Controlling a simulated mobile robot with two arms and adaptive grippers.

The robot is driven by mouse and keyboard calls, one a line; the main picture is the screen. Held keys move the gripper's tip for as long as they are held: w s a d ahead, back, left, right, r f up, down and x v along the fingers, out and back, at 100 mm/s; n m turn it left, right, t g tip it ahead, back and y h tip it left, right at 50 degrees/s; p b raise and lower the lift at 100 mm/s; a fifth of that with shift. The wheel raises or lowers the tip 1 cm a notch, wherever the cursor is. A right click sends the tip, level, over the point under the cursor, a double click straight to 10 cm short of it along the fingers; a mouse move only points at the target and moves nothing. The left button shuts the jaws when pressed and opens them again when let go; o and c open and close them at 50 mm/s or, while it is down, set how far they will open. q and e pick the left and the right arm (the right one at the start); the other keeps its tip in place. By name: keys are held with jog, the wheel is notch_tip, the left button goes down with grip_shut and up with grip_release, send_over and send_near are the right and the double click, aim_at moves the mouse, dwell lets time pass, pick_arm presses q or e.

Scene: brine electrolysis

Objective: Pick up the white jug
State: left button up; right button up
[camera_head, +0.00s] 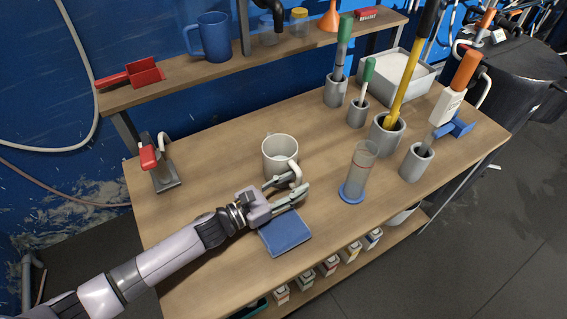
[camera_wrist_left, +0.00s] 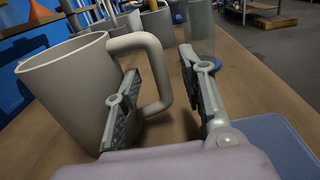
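The white jug (camera_head: 280,153) stands upright on the wooden table, left of the measuring cylinder. Its handle faces my left gripper (camera_head: 289,187). In the left wrist view the jug (camera_wrist_left: 65,90) fills the left side, and its handle (camera_wrist_left: 150,70) reaches between the fingers of my left gripper (camera_wrist_left: 165,100). The fingers are apart on either side of the handle, with a gap between the handle and the right finger. The left finger is close to the jug wall, inside the handle loop; I cannot tell if it touches. My right gripper is not clearly in view.
A blue mat (camera_head: 286,232) lies under and in front of my left gripper. A measuring cylinder (camera_head: 358,172) with a blue base stands to the right. Grey holders with tools (camera_head: 387,133) stand further right. A red-handled clamp stand (camera_head: 160,170) is at left. A shelf (camera_head: 280,62) runs behind.

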pick_arm(q)
jog(key=shift+x, duration=1.1)
jog(key=shift+a, duration=0.1)
grip_shut()
